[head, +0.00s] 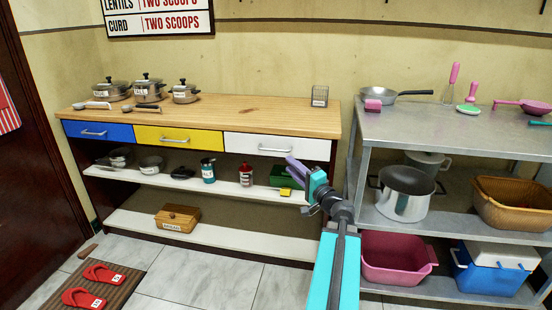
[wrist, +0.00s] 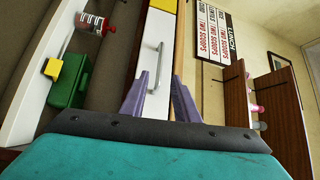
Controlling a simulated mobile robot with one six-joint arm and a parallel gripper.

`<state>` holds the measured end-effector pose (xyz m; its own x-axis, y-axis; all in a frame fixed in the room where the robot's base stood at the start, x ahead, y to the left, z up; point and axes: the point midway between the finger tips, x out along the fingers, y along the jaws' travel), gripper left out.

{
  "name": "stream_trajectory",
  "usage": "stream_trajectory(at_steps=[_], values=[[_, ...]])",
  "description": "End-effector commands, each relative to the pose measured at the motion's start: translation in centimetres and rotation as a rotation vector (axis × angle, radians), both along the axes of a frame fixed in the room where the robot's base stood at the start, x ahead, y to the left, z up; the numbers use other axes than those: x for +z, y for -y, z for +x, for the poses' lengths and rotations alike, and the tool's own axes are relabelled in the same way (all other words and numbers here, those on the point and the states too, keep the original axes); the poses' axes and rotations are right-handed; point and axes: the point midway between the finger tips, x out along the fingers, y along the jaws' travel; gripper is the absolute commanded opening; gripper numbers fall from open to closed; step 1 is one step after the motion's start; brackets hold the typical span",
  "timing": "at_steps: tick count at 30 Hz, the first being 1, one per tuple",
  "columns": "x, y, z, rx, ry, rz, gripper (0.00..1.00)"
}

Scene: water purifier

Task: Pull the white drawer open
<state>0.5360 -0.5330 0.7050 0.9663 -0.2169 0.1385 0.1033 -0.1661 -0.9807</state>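The white drawer (head: 312,149) is the right one of three drawers under the wooden counter top, and it looks closed. Its metal bar handle (head: 274,150) is left of my gripper in the head view. My gripper (head: 291,162) is in front of the drawer's lower part. In the wrist view, tilted on its side, the drawer front (wrist: 155,32) and its handle (wrist: 152,66) show beyond my two purple fingers (wrist: 160,78). The fingers are apart with nothing between them. The handle's lower end lies near the left finger; I see no contact.
The blue drawer (head: 85,132) and yellow drawer (head: 165,142) are to the left. A metal rack (head: 430,135) stands close on the right. The tiled floor (head: 215,280) in front is mostly clear.

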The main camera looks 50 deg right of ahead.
Motion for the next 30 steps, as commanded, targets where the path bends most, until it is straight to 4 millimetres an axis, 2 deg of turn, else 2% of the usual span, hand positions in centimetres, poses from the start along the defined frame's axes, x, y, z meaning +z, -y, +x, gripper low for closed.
stream_trajectory(at_steps=[3, 18, 24, 30], values=[[0.2, 0.5, 1.8, 0.002, 0.0, 0.0, 0.28], [1.0, 1.8, 7.7, 0.003, 0.001, 0.0, 0.28], [1.3, 2.1, 9.2, 0.001, 0.0, 0.0, 0.28], [1.5, 2.1, 9.8, 0.002, 0.001, 0.0, 0.28]])
